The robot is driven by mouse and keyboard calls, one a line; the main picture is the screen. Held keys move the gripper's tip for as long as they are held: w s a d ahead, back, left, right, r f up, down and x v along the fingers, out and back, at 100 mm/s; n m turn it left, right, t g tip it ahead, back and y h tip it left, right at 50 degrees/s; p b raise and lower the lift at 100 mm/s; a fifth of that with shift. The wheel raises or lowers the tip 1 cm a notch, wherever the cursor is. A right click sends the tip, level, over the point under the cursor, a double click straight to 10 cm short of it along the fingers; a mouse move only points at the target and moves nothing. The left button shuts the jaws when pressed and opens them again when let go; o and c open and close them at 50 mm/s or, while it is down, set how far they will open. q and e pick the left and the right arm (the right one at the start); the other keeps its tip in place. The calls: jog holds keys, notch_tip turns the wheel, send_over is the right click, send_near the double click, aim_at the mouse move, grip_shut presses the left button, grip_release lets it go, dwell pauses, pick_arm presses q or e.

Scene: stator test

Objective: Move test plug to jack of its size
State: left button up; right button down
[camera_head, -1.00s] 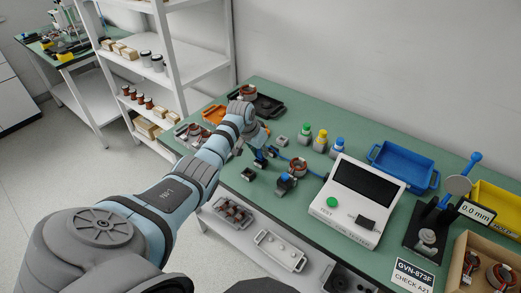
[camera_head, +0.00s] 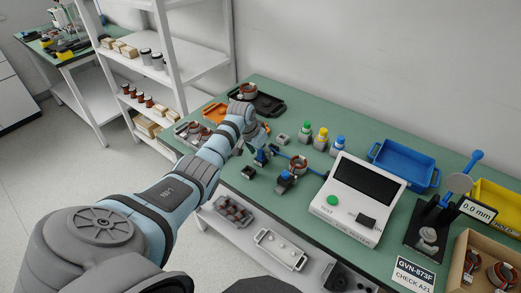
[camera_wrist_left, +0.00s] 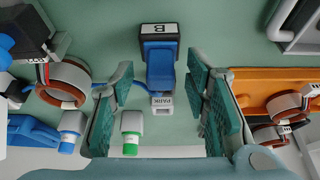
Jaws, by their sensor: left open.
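In the left wrist view a blue plug-like piece (camera_wrist_left: 159,76) stands between my open left gripper's (camera_wrist_left: 160,105) two green-padded fingers, apart from both. A dark block with a "B" label (camera_wrist_left: 157,30) shows at its upper end and a small "PARK" label (camera_wrist_left: 162,102) at its lower end. In the head view my left gripper (camera_head: 264,143) is over the bench beside a blue piece (camera_head: 261,157). A small dark block (camera_head: 248,173) sits in front of it. A second blue piece (camera_head: 285,182) stands by a copper-wound stator (camera_head: 298,165). My right gripper is not visible.
The tester (camera_head: 350,205) with a dark screen stands right of the stator. Green-, yellow- and blue-capped pieces (camera_head: 321,139) stand behind. An orange tray (camera_head: 214,114) and a dark tray (camera_head: 268,104) lie at the far left. A blue bin (camera_head: 405,166) is at the back right.

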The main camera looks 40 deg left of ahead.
pick_arm(q)
jog(key=v, duration=1.2)
jog(key=shift+f, duration=0.1)
